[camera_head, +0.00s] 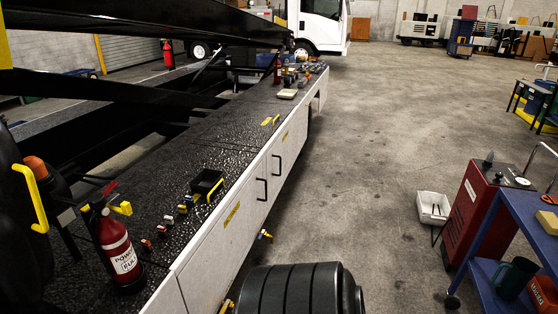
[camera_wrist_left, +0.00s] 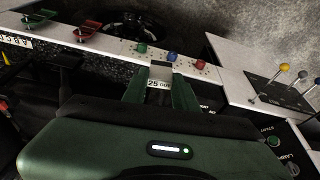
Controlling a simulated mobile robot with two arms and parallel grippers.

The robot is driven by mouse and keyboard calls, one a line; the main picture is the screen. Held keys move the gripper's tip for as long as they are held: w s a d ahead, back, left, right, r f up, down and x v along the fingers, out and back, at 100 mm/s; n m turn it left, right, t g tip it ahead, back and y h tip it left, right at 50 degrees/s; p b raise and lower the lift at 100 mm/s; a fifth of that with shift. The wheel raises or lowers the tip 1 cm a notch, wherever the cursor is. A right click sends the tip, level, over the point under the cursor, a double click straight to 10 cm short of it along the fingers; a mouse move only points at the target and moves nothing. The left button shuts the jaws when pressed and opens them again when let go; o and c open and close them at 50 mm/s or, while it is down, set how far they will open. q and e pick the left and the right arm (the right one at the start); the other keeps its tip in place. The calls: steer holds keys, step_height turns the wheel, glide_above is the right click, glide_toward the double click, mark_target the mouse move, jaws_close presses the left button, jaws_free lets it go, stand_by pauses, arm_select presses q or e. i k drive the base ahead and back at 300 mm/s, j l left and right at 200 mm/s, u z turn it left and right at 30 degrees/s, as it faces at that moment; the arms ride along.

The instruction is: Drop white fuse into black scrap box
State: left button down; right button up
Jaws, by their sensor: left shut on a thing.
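In the left wrist view, my left gripper (camera_wrist_left: 160,88) has two green fingers, shut on a small pale block marked "25", which I take as the white fuse (camera_wrist_left: 159,83). The fingers hide its sides. It is held in front of a white panel strip; I cannot tell whether they touch. In the head view, a small open black box (camera_head: 207,182), likely the scrap box, sits on the loader's dark deck near its white edge. The black box is not clearly seen in the wrist view. Neither gripper shows in the head view.
Several small coloured pieces (camera_head: 168,221) line the deck edge near a red extinguisher (camera_head: 119,247). A yellow handle (camera_head: 270,120) lies farther along. The wrist view shows coloured knobs (camera_wrist_left: 172,56) and ball-topped levers (camera_wrist_left: 284,68). A red cabinet (camera_head: 475,205) and blue cart (camera_head: 520,225) stand right.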

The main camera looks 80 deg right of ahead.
mark_target(208, 182)
steer(key=z, duration=0.45)
steer(key=j+z, duration=0.1)
steer(key=z, duration=0.4)
steer(key=j+z, duration=0.1)
steer(key=z, duration=0.85)
steer(key=j+z, duration=0.15)
steer(key=z, duration=0.3)
